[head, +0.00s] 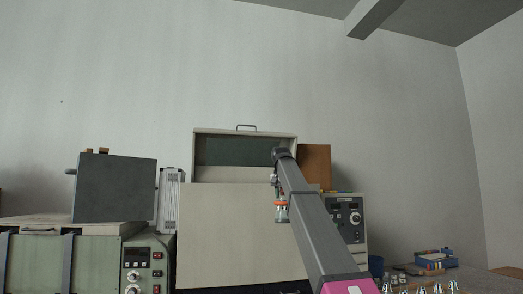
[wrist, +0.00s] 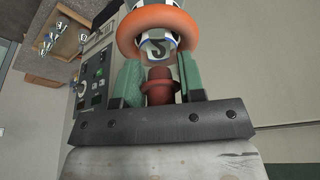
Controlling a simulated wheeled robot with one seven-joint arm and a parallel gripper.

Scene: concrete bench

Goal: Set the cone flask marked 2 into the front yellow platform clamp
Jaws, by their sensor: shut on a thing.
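The cone flask marked 2 (wrist: 157,48) is in my gripper (wrist: 160,72). In the wrist view its red-brown stopper (wrist: 160,88) sits between the two green finger pads, with the blue-edged 2 label and an orange ring (wrist: 128,30) beyond them. In the head view the flask (head: 281,213) hangs roughly upright below my gripper (head: 277,192), in the air before a large cream panel. The gripper is shut on it. I cannot make out the front yellow platform clamp in either view; my arm covers part of the machine at right.
A cream machine with a dark control panel (head: 346,216) stands behind my arm at right. A blue box (head: 434,260) and several small flasks are at lower right. A green instrument (head: 70,262) stands at left. The wrist view shows a wooden tray (wrist: 80,18) at upper left.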

